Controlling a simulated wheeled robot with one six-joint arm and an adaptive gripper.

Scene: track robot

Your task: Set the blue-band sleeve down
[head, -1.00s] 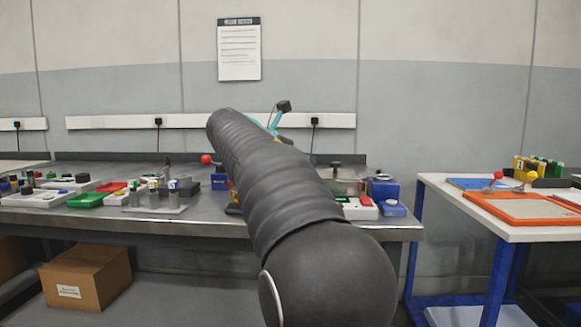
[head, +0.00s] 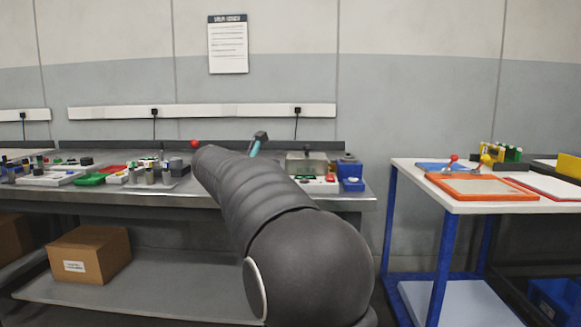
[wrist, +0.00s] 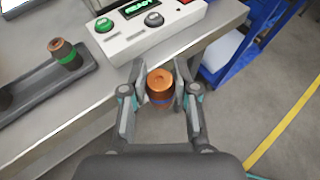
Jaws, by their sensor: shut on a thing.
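The blue-band sleeve (wrist: 160,80) is a copper-coloured cylinder with a bluish-purple band low on its side. My gripper (wrist: 160,88) is shut on it, one finger on each side, in the wrist view. It is held just off the bench's front edge, with floor showing below. In the head view my own arm hides the gripper and the sleeve. A similar sleeve with a green band (wrist: 66,56) stands in a dark grey tray (wrist: 22,108) at the left of the wrist view.
A white control box (wrist: 150,32) with a lit READY display and buttons sits on the metal bench (wrist: 62,128). A cardboard box (head: 90,255) sits under the bench.

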